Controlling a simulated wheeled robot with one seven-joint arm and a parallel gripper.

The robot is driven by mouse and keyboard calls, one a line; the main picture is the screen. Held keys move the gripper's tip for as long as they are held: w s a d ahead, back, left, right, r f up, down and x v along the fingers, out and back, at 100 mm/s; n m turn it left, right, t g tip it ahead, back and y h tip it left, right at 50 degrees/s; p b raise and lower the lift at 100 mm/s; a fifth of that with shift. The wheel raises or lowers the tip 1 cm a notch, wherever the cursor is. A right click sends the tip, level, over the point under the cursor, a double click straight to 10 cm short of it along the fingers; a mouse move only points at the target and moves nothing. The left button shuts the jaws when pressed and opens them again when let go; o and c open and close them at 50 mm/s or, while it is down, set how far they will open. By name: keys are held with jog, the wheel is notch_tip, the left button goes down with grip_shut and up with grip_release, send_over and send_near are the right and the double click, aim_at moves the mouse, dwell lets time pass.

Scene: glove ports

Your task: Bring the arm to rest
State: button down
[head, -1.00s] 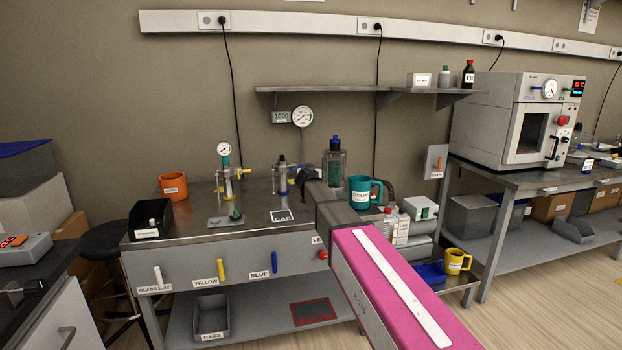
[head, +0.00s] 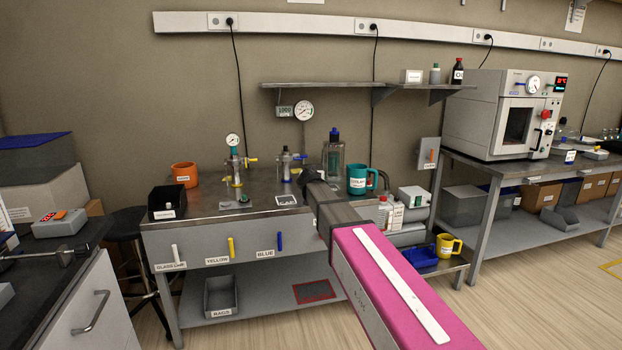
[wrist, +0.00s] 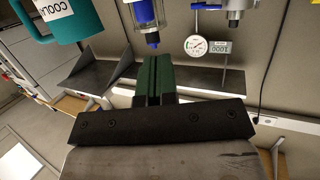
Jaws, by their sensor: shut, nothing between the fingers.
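My arm (head: 380,270), with a pink cover, reaches forward over the workbench (head: 215,202). My gripper (wrist: 153,78) has dark green fingers, which are together with nothing between them in the wrist view. In the head view the arm's own end mostly hides the fingers. The wrist view is upside down. In it, a clear bottle with a blue cap (wrist: 147,18) appears just beyond the fingertips, and a teal mug (wrist: 72,22) is to the left. In the head view the bottle (head: 333,160) and teal mug (head: 360,180) stand on the bench near the arm's end.
Valve fittings (head: 236,168), an orange mug (head: 184,175) and a black bin (head: 167,201) stand on the bench. A wall shelf (head: 330,86) hangs above. A yellow mug (head: 447,246) sits low at right. An oven (head: 515,115) stands farther right. Open floor (head: 530,300) lies at lower right.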

jog(key=s+d+f+g+h, duration=0.1)
jog(key=s+d+f+g, duration=0.3)
jog(key=s+d+f, duration=0.45)
jog(key=s+d+f+g, duration=0.4)
jog(key=s+d+f, duration=0.2)
jog(key=s+f, duration=0.4)
jog(key=s+d+f+g+y, duration=0.1)
jog(key=s+f+g, duration=0.1)
jog(key=s+f, duration=0.2)
jog(key=s+d+f+n+g+y, duration=0.1)
jog(key=s+f, duration=0.3)
jog(key=s, duration=0.6)
jog(key=s+d+f+g+y, duration=0.1)
jog(key=s+f+g, duration=0.3)
jog(key=s, duration=0.3)
jog(key=shift+s+f, duration=0.3)
jog(key=shift+s, duration=0.1)
jog(key=shift+d, duration=0.1)
